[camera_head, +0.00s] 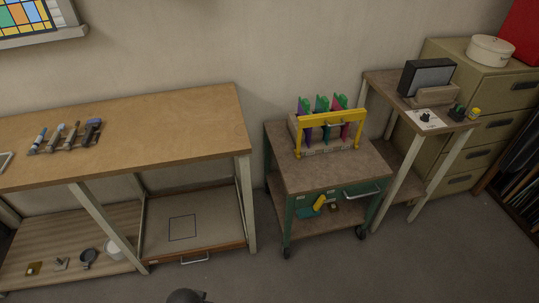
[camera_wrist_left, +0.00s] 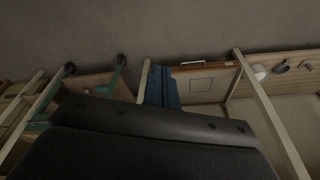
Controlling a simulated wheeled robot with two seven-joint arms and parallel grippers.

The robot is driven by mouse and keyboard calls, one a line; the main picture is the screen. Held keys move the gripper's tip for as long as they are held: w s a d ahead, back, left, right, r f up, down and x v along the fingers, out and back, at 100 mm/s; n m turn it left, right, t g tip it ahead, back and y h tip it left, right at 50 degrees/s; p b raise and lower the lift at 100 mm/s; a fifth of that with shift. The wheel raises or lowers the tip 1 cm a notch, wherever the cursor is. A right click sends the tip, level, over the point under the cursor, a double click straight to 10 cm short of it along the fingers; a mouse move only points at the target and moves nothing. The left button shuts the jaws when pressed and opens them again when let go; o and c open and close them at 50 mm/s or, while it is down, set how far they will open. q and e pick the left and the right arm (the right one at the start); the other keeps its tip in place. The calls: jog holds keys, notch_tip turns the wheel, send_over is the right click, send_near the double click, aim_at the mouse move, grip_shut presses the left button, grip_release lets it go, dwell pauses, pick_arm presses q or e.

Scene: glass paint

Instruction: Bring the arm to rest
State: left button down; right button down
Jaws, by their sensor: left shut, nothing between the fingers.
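My left gripper (camera_wrist_left: 162,88) shows in the left wrist view as dark blue fingers beyond the black wrist body. The fingers are shut together with nothing between them. They are apart from the furniture, in front of the workbench's lower shelf and the trolley. In the head view no gripper can be made out; only a small dark rounded shape shows at the bottom edge. My right gripper is in neither view.
A wooden workbench (camera_head: 190,115) with several tools (camera_head: 68,136) stands left. A green trolley (camera_head: 285,165) carries a yellow-handled rack (camera_head: 334,121). A side table (camera_head: 385,92) and filing cabinet (camera_head: 490,130) stand right. The floor (camera_head: 330,270) in front is clear.

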pick_arm(q)
jog(key=s+d+f, duration=0.1)
jog(key=s+f, duration=0.2)
jog(key=f, duration=1)
jog(key=s+d+f+g, duration=0.1)
jog(key=s+f, duration=0.2)
jog(key=f, duration=1)
jog(key=shift+s+f, duration=0.2)
jog(key=shift+f, duration=0.1)
jog(key=shift+d, duration=0.1)
